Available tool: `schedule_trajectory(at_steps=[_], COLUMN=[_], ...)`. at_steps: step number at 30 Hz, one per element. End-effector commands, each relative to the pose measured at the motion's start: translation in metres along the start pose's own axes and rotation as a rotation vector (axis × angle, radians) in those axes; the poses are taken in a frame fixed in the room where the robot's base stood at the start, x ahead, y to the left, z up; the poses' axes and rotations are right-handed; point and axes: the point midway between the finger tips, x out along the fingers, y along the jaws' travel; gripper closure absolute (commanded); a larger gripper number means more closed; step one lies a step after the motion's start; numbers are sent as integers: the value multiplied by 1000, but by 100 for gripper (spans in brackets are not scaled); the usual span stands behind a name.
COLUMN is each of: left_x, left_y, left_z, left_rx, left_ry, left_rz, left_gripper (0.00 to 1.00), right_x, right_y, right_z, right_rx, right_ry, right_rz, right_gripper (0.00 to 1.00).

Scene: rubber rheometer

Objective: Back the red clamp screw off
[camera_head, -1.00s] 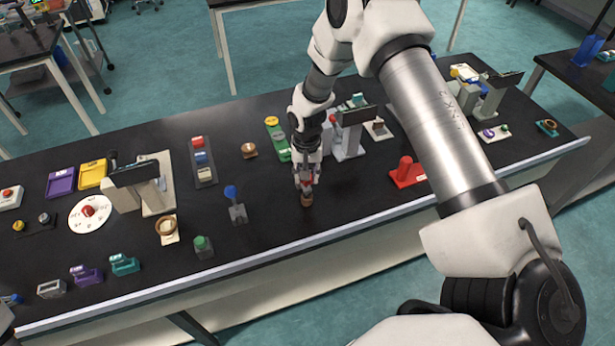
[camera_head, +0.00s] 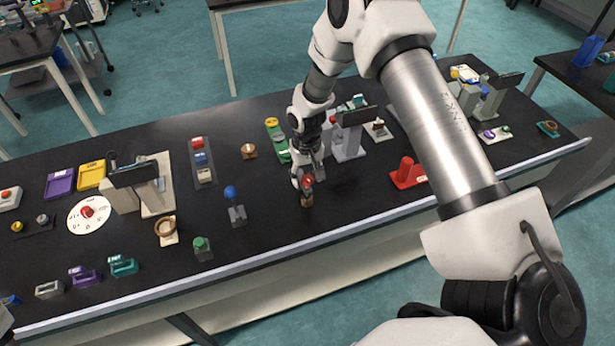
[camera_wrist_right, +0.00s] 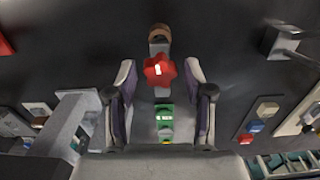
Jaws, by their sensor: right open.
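The red clamp screw (camera_wrist_right: 159,69) is a star-shaped knob with a white mark on its face, on a grey stand with a brown round end (camera_wrist_right: 159,33). In the head view its red knob (camera_head: 307,181) shows in front of my right gripper (camera_head: 303,177), above the small brown piece (camera_head: 307,200) on the bench. My right gripper (camera_wrist_right: 162,72) is open, with one finger on each side of the knob and a gap to both in the wrist picture. I cannot tell how far the fingertips reach along it. My left gripper is not in view.
On the black bench (camera_head: 340,205), a blue-ball lever (camera_head: 233,200) stands left of the gripper. A red block with a post (camera_head: 406,174) stands to the right. Bare bench lies between.

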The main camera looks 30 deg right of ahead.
Motion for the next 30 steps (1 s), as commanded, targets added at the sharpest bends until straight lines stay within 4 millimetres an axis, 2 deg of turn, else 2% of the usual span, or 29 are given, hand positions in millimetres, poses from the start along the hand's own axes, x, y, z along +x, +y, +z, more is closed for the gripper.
schedule_trajectory(at_steps=[3, 6, 9, 15, 19, 24, 30], left_x=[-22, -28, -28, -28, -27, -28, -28], left_y=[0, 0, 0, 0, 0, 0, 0], left_z=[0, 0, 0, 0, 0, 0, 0], left_rx=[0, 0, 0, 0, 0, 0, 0], left_ry=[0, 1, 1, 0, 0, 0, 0], left_rz=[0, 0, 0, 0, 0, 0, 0], left_gripper=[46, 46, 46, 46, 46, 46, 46], right_x=[-7, -5, -3, -1, -1, -1, -1], right_y=[0, 0, 0, 1, 1, 1, 1], right_z=[1, 0, 0, 0, 0, 0, 0], right_rx=[193, 329, 408, 716, 818, 1092, 1296], right_ry=[-1, -1, 0, 1, 1, 0, 0], right_rz=[1, 1, 0, 0, 0, 0, -1], right_gripper=[48, 48, 48, 48, 48, 48, 48])
